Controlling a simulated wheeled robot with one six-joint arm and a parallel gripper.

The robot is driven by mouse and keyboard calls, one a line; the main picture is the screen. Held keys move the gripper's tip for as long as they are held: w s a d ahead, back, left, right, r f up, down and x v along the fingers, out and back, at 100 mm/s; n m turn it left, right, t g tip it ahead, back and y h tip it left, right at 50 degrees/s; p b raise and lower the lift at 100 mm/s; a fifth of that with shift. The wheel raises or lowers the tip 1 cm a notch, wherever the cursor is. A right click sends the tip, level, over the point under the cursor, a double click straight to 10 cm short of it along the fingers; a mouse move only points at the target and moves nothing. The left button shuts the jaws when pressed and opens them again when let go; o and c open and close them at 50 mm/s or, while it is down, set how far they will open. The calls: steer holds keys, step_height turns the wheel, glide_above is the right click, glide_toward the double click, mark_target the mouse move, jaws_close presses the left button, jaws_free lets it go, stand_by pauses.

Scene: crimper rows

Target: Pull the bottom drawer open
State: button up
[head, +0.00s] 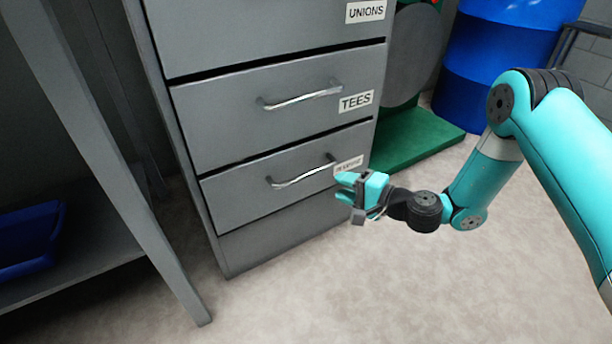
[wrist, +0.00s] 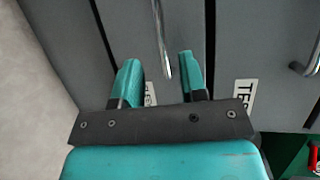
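The bottom drawer (head: 240,203) of the grey cabinet is shut, its front flush with the panel below. Its silver bar handle (head: 298,178) runs across the front. My gripper (head: 342,186) is open in front of the drawer's right part, by the handle's right end, and partly covers the label there. In the wrist view, the handle (wrist: 159,30) points down between the two spread fingertips of my gripper (wrist: 158,60). I cannot tell whether the fingers reach around it in depth. No contact shows.
Above are the TEES drawer (head: 230,108) and the UNIONS drawer (head: 220,35), both shut. A grey bench leg (head: 120,190) and blue bin (head: 30,238) stand left. A green base (head: 415,138) and blue barrel (head: 490,75) are right. The floor in front is clear.

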mark_target(308, 176)
steer(key=shift+b+x, duration=1.9)
steer(key=shift+x, duration=3.85)
steer(key=shift+f, duration=0.1)
jaws_close()
